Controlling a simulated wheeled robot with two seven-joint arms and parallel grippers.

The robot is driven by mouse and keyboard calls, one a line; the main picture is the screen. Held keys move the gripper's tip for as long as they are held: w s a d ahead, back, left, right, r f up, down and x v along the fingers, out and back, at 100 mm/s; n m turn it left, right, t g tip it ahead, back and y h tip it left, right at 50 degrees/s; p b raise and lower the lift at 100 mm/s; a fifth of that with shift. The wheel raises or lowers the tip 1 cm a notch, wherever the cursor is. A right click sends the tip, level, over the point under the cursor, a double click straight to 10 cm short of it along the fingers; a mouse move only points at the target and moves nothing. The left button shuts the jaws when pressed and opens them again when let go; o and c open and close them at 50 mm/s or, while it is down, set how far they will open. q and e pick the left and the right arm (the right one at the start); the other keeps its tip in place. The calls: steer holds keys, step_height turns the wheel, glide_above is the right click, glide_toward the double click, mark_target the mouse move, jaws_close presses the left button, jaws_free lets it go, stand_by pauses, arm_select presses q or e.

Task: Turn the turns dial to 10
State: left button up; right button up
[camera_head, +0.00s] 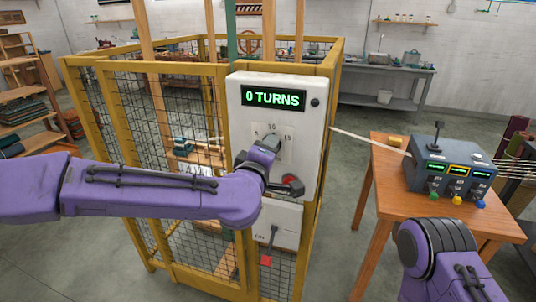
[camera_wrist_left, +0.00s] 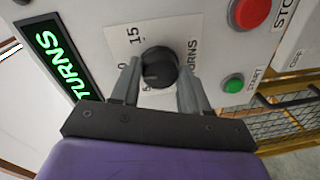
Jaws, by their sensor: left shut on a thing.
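The turns dial is a round black knob (camera_wrist_left: 160,66) on a pale plate on the white control panel (camera_head: 315,130). In the left wrist view a 15 and a 5 show beside it; other numbers are partly covered. Which number the knob points to cannot be made out. My left gripper (camera_wrist_left: 158,72) is shut on the knob, one finger on each side. In the head view the wrist and gripper (camera_head: 262,155) cover the dial. The green display (camera_head: 273,99) above reads 0 TURNS. My right gripper is out of view; only part of that arm shows at lower right.
A red stop button (camera_wrist_left: 253,12) and a green start button (camera_wrist_left: 233,83) sit close to the dial. A yellow-framed mesh cage (camera_head: 110,65) surrounds the machine. A wooden table (camera_head: 395,185) with a grey control box (camera_head: 425,172) stands at right; strands run to the box.

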arm_select(q)
steer(key=shift+n, duration=0.7)
steer(key=o, duration=1.1)
steer(key=shift+c, duration=0.2)
steer(key=f+b+v, duration=0.1)
steer(key=b+v, duration=0.1)
steer(key=v, duration=0.8)
steer(key=shift+s+a+r+b, duration=0.2)
steer(key=shift+r+b, duration=0.1)
steer(key=shift+r, duration=0.2)
